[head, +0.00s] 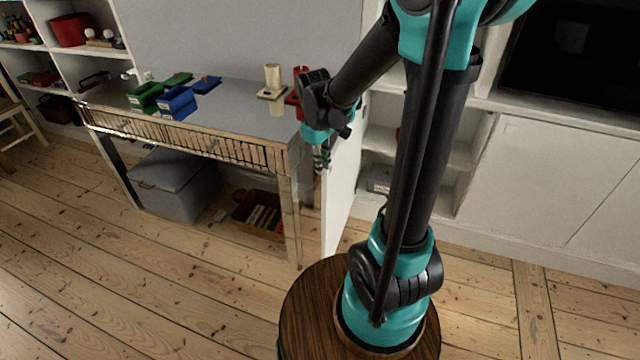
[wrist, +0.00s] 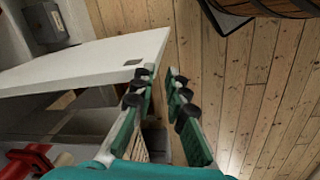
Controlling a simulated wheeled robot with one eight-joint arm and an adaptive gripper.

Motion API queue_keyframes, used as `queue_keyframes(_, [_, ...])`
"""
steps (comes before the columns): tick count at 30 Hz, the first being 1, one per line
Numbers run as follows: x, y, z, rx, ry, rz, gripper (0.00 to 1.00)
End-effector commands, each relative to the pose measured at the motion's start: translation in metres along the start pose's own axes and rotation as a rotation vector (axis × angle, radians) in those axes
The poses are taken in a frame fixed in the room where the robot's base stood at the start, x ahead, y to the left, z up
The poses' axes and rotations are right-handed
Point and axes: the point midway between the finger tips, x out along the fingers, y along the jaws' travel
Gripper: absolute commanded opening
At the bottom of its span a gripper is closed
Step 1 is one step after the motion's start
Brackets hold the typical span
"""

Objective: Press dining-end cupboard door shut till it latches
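The white cupboard door (head: 342,195) stands swung well open in the head view, seen nearly edge-on between the side table and the open shelves of the white cupboard unit (head: 478,140). In the wrist view the door (wrist: 85,62) reaches in from the left, with a small dark patch (wrist: 134,62) near its end. My gripper (head: 321,160) hangs by the table's right end, close to the door's left side. In the wrist view my gripper (wrist: 162,72) has its fingers apart with floor between them; it holds nothing. The left finger overlaps the door; contact is unclear.
A grey storage box (head: 175,185) and a wooden crate (head: 262,215) sit beneath. Floorboards are clear in front.

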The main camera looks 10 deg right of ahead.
Motion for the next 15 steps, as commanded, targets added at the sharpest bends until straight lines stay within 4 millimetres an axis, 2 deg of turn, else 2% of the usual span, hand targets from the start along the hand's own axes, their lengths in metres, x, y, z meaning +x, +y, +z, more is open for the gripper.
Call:
queue_keyframes(1, [0.0,0.002,-0.019,-0.068,-0.031,-0.006,0.04])
queue_keyframes(2, [0.0,0.002,-0.027,-0.108,-0.051,-0.01,0.0])
queue_keyframes(6, [0.002,0.002,-0.062,-0.268,-0.127,-0.029,0.0])
queue_keyframes(10, [0.005,0.0,-0.082,-0.362,-0.175,-0.044,0.0])
queue_keyframes(15, [0.009,-0.001,-0.09,-0.409,-0.199,-0.053,0.0])
